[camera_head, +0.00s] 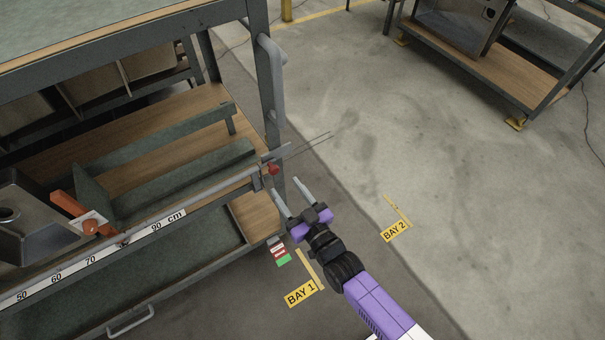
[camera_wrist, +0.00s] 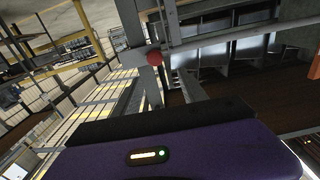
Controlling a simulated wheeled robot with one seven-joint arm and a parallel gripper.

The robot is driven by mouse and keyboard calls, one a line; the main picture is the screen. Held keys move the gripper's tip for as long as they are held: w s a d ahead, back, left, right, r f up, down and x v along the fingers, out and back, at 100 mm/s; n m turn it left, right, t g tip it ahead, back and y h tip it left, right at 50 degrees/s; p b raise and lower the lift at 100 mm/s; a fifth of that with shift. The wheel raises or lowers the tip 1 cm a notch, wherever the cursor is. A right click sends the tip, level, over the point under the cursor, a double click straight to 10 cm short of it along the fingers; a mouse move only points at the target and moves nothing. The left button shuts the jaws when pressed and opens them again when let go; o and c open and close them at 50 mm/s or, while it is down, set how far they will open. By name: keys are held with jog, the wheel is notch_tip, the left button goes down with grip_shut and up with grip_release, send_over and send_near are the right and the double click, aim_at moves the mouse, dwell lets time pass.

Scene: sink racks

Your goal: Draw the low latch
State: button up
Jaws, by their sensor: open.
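A small red knob (camera_head: 272,169), which looks like the latch, sits at the right end of the rack's grey front rail, by the corner post. In the wrist view the red knob (camera_wrist: 154,58) is above the middle, in front of grey metal bars. My gripper (camera_head: 286,187) is open and empty, its two fingers pointing toward the rack corner. It appears just right of and below the knob in the head view, with no clear contact. The wrist view shows my purple gripper housing across the bottom. The latch's bolt cannot be made out clearly.
The rack (camera_head: 268,95) fills the left, with a centimetre scale (camera_head: 90,258), an orange clamp (camera_head: 80,215) and a metal sink (camera_head: 28,215) on it. A curved grey handle (camera_head: 272,75) is on its post. Open floor (camera_head: 400,130) lies right; another rack (camera_head: 490,75) stands beyond.

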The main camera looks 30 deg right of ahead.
aim_at(275, 172)
jog(key=shift+w+d+f, duration=0.1)
jog(key=shift+w+f, duration=0.15)
jog(key=shift+w, duration=0.85)
jog(key=shift+w+d+f, duration=0.1)
jog(key=shift+w+f, duration=0.1)
jog(key=shift+w, duration=0.95)
jog(key=shift+w+d+f, duration=0.1)
jog(key=shift+w+f, duration=0.15)
jog(key=shift+w, duration=0.85)
jog(key=shift+c, duration=0.2)
grip_shut()
